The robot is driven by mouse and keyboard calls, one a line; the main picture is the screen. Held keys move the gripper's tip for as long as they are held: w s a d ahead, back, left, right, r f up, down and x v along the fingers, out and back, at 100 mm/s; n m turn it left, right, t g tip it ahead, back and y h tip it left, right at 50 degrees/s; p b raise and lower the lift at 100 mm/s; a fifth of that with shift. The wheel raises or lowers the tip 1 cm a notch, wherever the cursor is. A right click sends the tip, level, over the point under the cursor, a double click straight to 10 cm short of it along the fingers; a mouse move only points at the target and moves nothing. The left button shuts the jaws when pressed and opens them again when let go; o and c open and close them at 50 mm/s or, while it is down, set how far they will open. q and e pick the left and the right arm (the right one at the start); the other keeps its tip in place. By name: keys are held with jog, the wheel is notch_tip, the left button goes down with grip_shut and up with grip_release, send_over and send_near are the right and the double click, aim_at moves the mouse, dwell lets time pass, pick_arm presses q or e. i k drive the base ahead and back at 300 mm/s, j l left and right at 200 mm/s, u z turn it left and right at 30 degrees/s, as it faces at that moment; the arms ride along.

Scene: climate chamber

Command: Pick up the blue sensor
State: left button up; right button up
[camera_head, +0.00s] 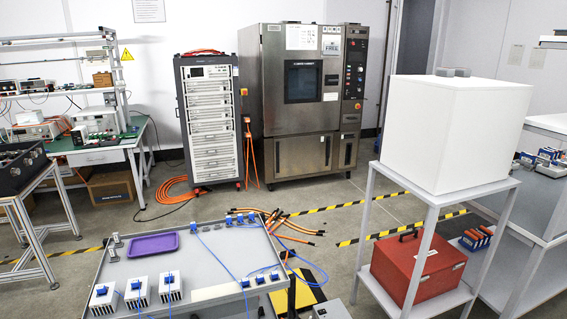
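Several small blue parts are on the grey cart top (205,262) at the front; which one is the blue sensor I cannot tell. Three of them sit on white finned blocks at the cart's left front: the left blue part (102,290), the middle blue part (136,284) and the right blue part (168,278). More blue parts (240,219) stand along the back right edge, and others (260,279) lie at the right front, with thin blue cables running to them. Neither of my grippers can be seen.
A purple tray (153,245) lies on the cart. A white box (445,130) stands on a grey rack at right, above a red toolbox (418,270). Orange cables (290,228) lie on the floor behind the cart. A test chamber (300,100) stands at the back.

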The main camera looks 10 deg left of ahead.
aim_at(102, 291)
jog(key=u, duration=1.45)
